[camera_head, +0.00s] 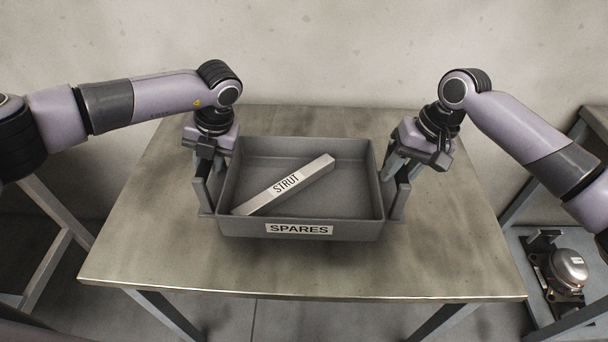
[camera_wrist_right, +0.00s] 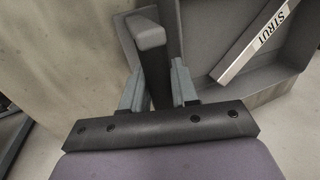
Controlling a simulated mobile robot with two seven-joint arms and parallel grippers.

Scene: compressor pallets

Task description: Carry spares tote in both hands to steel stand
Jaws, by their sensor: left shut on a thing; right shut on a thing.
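The grey spares tote (camera_head: 300,230) is at the middle of the steel stand (camera_head: 160,270), level, its SPARES label facing me. I cannot tell whether its bottom touches the top. A metal bar labelled STRUT (camera_head: 290,184) lies slantwise inside; it also shows in the right wrist view (camera_wrist_right: 250,50). My left gripper (camera_head: 204,165) is shut on the tote's left handle. My right gripper (camera_head: 393,168) is shut on the right handle; the right wrist view shows its fingers (camera_wrist_right: 157,90) on both sides of the handle post.
The stand's top is bare around the tote. A wall (camera_head: 330,50) rises behind it. At the lower right, a compressor (camera_head: 569,268) sits on a low pallet. Another frame's legs (camera_head: 45,265) show at the left.

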